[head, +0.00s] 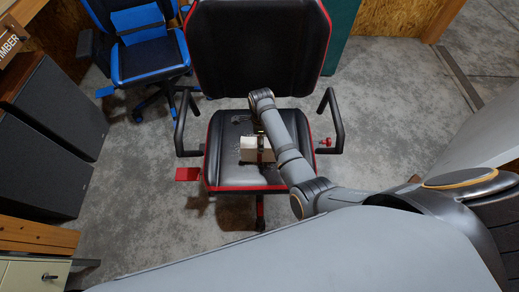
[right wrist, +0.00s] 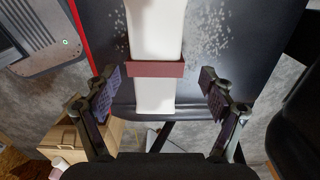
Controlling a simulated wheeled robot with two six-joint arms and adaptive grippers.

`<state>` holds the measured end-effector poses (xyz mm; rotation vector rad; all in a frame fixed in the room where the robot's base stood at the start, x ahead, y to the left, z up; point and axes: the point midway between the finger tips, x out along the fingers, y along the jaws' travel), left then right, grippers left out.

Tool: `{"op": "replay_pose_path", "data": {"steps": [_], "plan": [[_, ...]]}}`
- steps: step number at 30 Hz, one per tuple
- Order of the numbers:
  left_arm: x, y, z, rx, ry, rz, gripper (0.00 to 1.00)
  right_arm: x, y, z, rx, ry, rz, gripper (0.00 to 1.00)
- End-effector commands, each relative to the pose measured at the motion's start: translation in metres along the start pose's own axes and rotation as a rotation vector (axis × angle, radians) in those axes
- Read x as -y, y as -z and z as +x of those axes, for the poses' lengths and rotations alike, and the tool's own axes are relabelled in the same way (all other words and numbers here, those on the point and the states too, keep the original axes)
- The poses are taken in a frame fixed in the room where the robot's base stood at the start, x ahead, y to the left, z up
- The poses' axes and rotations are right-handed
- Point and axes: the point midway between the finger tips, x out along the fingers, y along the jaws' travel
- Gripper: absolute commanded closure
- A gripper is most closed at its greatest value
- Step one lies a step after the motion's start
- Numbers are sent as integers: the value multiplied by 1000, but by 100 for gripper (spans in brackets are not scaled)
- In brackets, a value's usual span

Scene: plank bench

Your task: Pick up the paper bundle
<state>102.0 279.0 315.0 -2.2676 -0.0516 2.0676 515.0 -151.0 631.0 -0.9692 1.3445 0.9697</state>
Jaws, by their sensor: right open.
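The paper bundle, a white roll or stack with a dark red band around its middle, lies on the black chair seat (head: 235,176). In the head view the visible part of the bundle (head: 247,156) is a pale block, partly hidden by my right arm. In the right wrist view the bundle (right wrist: 157,32) runs up and down the middle of the picture. My right gripper (right wrist: 157,82) is open, with one finger on each side of the bundle and a visible gap to it on both sides. My left gripper is not in view.
The chair has a tall backrest (head: 262,45) and armrests (head: 188,125) (head: 331,122) on both sides. A blue and black chair (head: 150,55) stands behind left. Dark speaker-like boxes (head: 60,120) stand at the left. Concrete floor (head: 140,190) is clear between them.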

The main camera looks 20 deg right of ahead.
Motion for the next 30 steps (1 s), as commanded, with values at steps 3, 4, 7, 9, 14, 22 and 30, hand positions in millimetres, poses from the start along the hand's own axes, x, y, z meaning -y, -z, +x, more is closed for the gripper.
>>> {"op": "replay_pose_path", "data": {"steps": [3, 4, 7, 9, 14, 22, 30], "plan": [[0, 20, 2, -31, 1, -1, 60, -2, -2, 12, -1, -3, 0, 17], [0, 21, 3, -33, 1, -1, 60, -4, -2, 17, -1, -3, 0, 17], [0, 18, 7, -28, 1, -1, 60, -6, -5, 36, -1, -3, 0, 17], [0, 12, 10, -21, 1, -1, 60, -5, -4, 45, -1, -2, 0, 17], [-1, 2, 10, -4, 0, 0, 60, -5, -5, 52, 0, 0, 0, 17], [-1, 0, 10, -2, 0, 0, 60, -5, -4, 51, 0, 0, 0, 33], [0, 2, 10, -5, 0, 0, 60, -5, -4, 51, 0, -1, 0, 70]]}}
